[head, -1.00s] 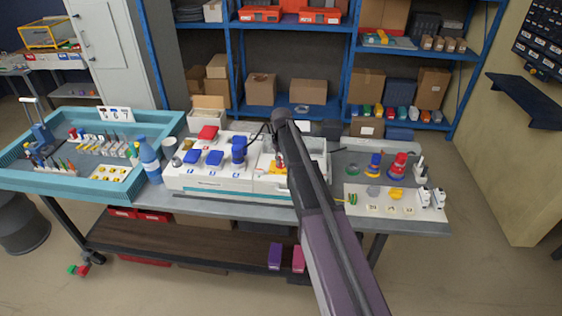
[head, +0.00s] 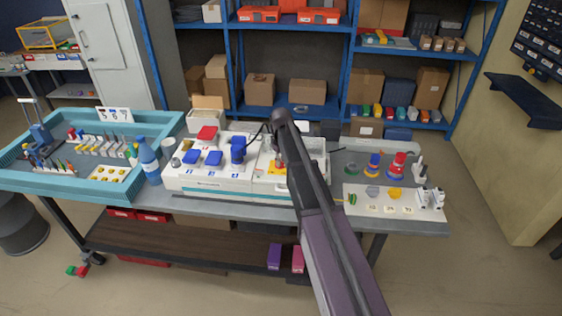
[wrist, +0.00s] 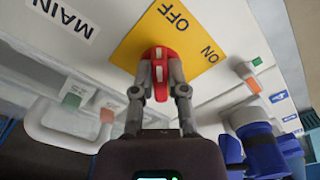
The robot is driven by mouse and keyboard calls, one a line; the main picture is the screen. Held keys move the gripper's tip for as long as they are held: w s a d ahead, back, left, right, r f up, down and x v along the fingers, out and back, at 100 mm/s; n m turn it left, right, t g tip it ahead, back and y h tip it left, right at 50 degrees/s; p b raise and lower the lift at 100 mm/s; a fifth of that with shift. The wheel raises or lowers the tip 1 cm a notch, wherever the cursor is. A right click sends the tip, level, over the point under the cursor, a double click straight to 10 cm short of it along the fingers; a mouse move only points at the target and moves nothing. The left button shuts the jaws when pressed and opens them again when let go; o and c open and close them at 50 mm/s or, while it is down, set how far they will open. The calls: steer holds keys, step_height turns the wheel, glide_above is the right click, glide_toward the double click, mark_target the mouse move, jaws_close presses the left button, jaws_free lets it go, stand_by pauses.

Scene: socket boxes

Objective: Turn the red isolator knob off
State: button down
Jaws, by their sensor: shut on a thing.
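The red isolator knob (wrist: 158,58) sits on a yellow plate (wrist: 135,50) marked OFF and ON, on a white panel in the wrist view. OFF is printed above the knob and ON to its right. My gripper (wrist: 161,80) is shut on the knob, with one finger on each side. The knob's white mark shows at its upper part; its exact angle is hard to tell. In the head view, the yellow plate (head: 277,169) shows beside my arm, which hides most of my gripper and the knob.
A MAIN label (wrist: 63,17) is on the panel. Blue plugs (wrist: 262,150) stand to the right in the wrist view. A blue bottle (head: 148,160) and a teal tray (head: 60,190) are left on the bench. Colored ring stacks (head: 398,165) are at the right.

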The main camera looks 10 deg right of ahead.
steer(key=c, duration=0.7)
jaws_free()
steer(key=shift+d, duration=0.1)
steer(key=shift+o, duration=0.2)
steer(key=shift+m, duration=0.5)
